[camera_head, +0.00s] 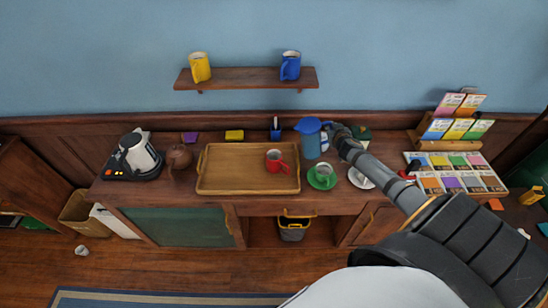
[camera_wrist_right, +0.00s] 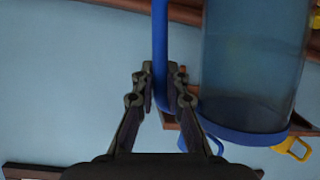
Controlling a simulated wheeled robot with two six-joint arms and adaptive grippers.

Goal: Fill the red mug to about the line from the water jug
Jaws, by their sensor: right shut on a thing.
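The red mug (camera_head: 275,161) stands upright on the wooden tray (camera_head: 225,190), toward its right side. Its fill line and inside are too small to make out. The blue water jug (camera_head: 310,145) is upright just behind and right of the tray. My right gripper (camera_head: 337,133) reaches it from the right. In the right wrist view, the jug's clear bluish body (camera_wrist_right: 250,65) is beside my right gripper (camera_wrist_right: 161,88), whose fingers are shut on the blue handle (camera_wrist_right: 160,40). I cannot tell whether the jug's base touches the counter. My left gripper is not in view.
A green cup on a saucer (camera_head: 321,178) and a white saucer (camera_head: 360,178) sit right of the tray. A kettle (camera_head: 138,153) and brown teapot (camera_head: 179,156) stand left. A wall shelf (camera_head: 246,78) holds yellow and blue mugs. Card racks (camera_head: 455,172) are at right.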

